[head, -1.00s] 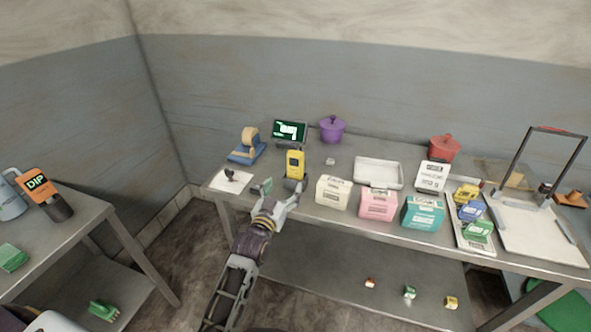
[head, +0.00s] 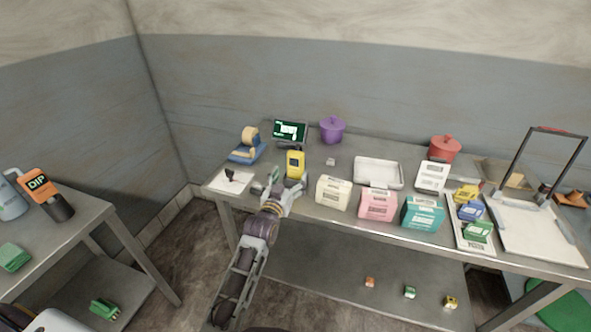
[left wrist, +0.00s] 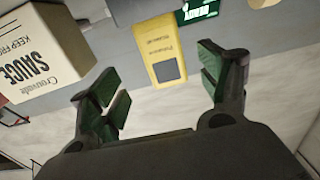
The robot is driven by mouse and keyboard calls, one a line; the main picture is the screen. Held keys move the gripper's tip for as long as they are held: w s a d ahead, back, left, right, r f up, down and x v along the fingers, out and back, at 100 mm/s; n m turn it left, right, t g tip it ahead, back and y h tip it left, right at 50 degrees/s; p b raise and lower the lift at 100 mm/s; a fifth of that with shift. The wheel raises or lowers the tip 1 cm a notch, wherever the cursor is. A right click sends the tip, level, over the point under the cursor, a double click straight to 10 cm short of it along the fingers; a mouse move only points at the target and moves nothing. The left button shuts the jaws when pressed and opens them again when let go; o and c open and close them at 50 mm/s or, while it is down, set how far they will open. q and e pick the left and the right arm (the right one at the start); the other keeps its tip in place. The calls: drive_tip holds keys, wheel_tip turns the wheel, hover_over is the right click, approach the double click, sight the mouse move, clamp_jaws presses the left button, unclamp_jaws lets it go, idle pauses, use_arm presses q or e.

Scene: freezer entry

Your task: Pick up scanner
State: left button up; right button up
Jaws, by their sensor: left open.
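The yellow scanner (head: 295,161) stands upright near the front edge of the steel table, towards its left end. My left gripper (head: 287,185) is open at the table edge, just in front of the scanner, and hides its lower part. In the left wrist view the scanner (left wrist: 161,48) shows its yellow face and a dark square, beyond and between the spread green-padded fingers of the left gripper (left wrist: 164,84). The fingers look apart from it. My right gripper is not in view.
A cream sauce box (head: 333,192) stands close to the right of the scanner; it also shows in the left wrist view (left wrist: 40,58). A small display (head: 290,131) stands behind. A blue tape dispenser (head: 246,150) and a white sheet (head: 229,183) are at left.

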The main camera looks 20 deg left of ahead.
sight(294, 167)
use_arm(q)
drive_tip(key=shift+w, duration=1.55)
drive_tip(key=shift+w, duration=0.45)
drive_tip(key=shift+w+a+p, duration=0.15)
drive_tip(key=shift+w+p, duration=0.25)
drive_tip(key=shift+w, duration=1.45)
drive_tip(key=shift+w+f, duration=0.1)
drive_tip(key=shift+w, duration=0.2)
